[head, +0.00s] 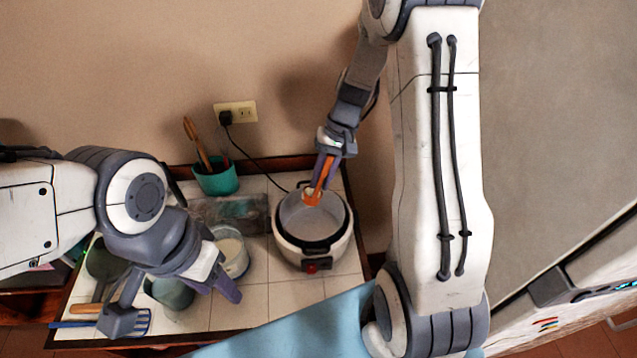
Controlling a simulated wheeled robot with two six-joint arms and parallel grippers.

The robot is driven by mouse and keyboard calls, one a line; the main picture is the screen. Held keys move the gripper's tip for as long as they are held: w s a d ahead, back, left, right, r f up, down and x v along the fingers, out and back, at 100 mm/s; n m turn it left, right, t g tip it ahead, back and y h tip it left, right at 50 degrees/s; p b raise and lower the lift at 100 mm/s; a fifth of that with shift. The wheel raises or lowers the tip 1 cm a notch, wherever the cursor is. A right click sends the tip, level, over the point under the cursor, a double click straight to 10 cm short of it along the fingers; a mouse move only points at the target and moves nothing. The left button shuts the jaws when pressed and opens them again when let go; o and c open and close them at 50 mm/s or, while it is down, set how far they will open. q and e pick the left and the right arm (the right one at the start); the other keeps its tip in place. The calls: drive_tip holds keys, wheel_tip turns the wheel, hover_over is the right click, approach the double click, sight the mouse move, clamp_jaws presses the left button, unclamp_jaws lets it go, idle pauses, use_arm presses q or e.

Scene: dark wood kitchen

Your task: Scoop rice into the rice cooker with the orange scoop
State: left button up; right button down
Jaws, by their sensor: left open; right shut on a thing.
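The white rice cooker (338,248) stands open on the tiled counter, with its inner pot facing up. My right gripper (328,170) is above the back of the cooker and shut on the orange scoop (319,184). The scoop points down, its head over the mouth of the pot. Whether the scoop holds rice is too small to tell. A pale container (236,262) with white contents, likely rice, stands left of the cooker. My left gripper (222,285) is open and empty in front of that container, partly covering it.
A green holder (216,182) with utensils stands at the back wall, near an outlet (236,113) with a plugged-in cord. Tiles in front of the cooker are bare.

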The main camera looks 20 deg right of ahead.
drive_tip(key=s+d+f+t+y+b, duration=0.1)
drive_tip(key=d+f+t+y+b, duration=0.1)
drive_tip(key=y+b, duration=0.3)
drive_tip(key=s+d+f+m+t+y+b, duration=0.1)
drive_tip(key=f+y+b, duration=0.3)
drive_tip(key=b, duration=0.8)
drive_tip(key=shift+s+d+f+t+y, duration=0.4)
drive_tip(key=shift+d+t+y, duration=0.2)
drive_tip(key=shift+d+t, duration=0.3)
drive_tip(key=shift+r, duration=0.1)
drive_tip(key=w+a+r+g+h+p, duration=0.1)
drive_tip(key=a+r+g+h+p, duration=0.2)
drive_tip(key=p, duration=0.9)
drive_tip(key=w+a+r+n+g+h+p, duration=0.1)
drive_tip(key=a+r+h+p, duration=0.3)
drive_tip(key=h+p, duration=0.6)
drive_tip(key=w+r+g+p, duration=0.1)
drive_tip(key=p, duration=0.1)
drive_tip(key=shift+w+r+g+h+p, duration=0.15)
drive_tip(key=shift+r+g+h+p, duration=0.15)
drive_tip(key=shift+r+g+p, duration=0.1)
